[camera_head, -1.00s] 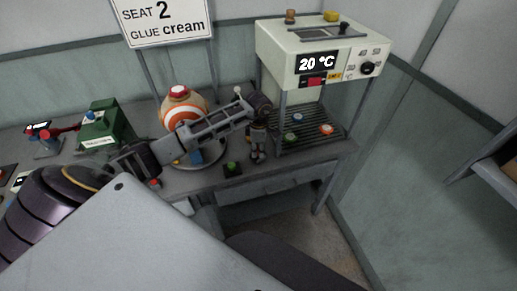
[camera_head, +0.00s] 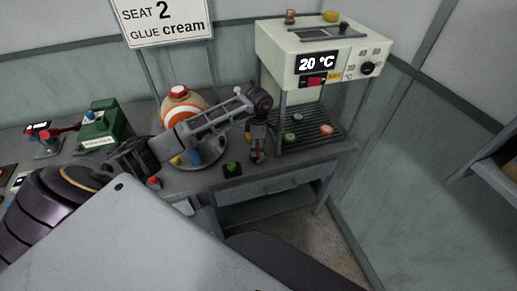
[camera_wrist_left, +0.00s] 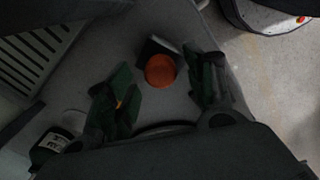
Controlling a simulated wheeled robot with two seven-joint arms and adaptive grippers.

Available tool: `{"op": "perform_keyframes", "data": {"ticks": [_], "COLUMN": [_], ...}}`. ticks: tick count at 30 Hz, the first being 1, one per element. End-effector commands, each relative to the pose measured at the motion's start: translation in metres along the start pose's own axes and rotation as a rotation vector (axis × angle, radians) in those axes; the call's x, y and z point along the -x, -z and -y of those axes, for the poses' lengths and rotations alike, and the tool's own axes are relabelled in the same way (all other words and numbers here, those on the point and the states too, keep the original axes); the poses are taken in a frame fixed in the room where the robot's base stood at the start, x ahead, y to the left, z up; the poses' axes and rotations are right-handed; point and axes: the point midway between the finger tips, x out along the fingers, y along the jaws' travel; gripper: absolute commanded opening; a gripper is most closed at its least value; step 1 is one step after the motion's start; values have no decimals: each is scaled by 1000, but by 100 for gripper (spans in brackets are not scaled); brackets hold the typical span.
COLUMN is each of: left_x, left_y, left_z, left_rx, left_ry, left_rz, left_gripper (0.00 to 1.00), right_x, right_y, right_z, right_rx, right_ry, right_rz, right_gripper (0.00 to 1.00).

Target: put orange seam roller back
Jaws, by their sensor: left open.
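My left gripper (camera_head: 257,153) points down over the bench, just left of the press's slatted shelf. In the left wrist view its two dark green fingers (camera_wrist_left: 165,90) are apart, so it is open. An orange round top (camera_wrist_left: 160,71), which looks like the orange seam roller, shows between and slightly beyond the fingertips. It appears free of both fingers; its lower part is hidden. A small dark block (camera_wrist_left: 154,48) is right beside it. In the head view only a little orange shows by the fingertips. My right gripper is not in view.
The cream press (camera_head: 318,60) reads 20 °C; coloured round pieces, one orange (camera_head: 326,129), lie on its slatted shelf. A green-buttoned block (camera_head: 232,168) is left of my gripper. An orange-striped ball (camera_head: 184,106) stands behind my forearm. A green box (camera_head: 103,127) is farther left.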

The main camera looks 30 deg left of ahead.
Motion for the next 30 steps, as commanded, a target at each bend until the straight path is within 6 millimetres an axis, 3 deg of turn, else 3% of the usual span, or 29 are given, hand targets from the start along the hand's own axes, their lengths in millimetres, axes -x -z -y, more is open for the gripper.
{"op": "perform_keyframes", "data": {"ticks": [10,18,30], "left_x": [52,86,102], "left_y": [-1,-1,0], "left_z": [-1,0,0], "left_rx": [0,0,-1], "left_ry": [-3,-1,1], "left_rz": [2,1,0], "left_gripper": [54,54,54], "right_x": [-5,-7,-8], "right_y": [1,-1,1], "right_z": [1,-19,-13], "right_rx": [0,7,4], "right_ry": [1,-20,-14], "right_rz": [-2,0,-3], "right_gripper": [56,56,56]}}
